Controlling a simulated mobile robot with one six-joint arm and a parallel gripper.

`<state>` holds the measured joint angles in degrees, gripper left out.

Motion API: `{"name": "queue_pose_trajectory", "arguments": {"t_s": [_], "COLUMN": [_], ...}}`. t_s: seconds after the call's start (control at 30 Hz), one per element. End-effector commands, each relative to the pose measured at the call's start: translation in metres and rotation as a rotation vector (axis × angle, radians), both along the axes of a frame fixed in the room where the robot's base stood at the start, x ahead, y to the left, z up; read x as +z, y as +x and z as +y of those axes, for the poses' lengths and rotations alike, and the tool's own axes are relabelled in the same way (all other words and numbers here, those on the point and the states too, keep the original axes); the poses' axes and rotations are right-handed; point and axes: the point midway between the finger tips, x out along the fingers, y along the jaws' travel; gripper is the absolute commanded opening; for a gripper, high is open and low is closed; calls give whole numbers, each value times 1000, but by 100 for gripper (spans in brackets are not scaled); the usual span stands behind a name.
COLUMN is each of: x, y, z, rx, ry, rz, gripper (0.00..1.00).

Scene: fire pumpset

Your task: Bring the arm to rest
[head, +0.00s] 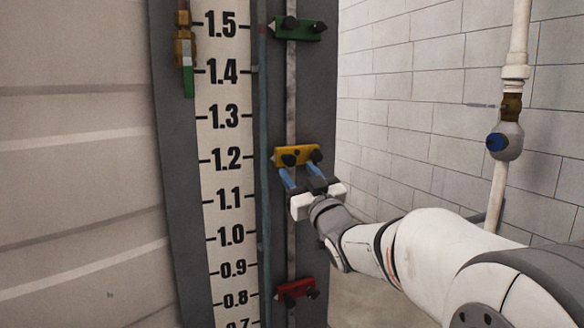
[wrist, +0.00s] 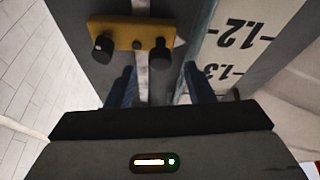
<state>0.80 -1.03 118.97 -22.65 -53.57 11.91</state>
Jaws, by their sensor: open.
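My gripper (head: 301,178) is at the gauge board, just below the yellow marker (head: 297,156), which sits on the vertical rail near the 1.2 mark. Its two blue fingers are apart with nothing held between them. In the wrist view, the fingers of my gripper (wrist: 160,88) point towards the board, and the yellow marker (wrist: 125,32) with its two black knobs lies beyond the fingertips. Whether the fingertips touch the marker or the board I cannot tell. My arm reaches in from the lower right.
A green marker (head: 298,28) sits higher on the rail and a red marker (head: 296,290) lower. The numbered scale (head: 228,130) stands left of the rail. A white pipe with a blue-capped valve (head: 505,140) runs along the block wall at right. Free room shows between board and pipe.

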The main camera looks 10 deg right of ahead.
Motion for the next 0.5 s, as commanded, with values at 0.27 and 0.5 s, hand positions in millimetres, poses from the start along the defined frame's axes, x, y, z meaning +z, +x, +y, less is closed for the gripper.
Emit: {"name": "queue_pose_trajectory", "arguments": {"t_s": [0.27, 0.5], "x": [-8, -7], "y": [-17, -17], "z": [-6, -6], "rx": [0, 0], "ry": [0, 0], "rz": [0, 1], "gripper": [48, 48]}}
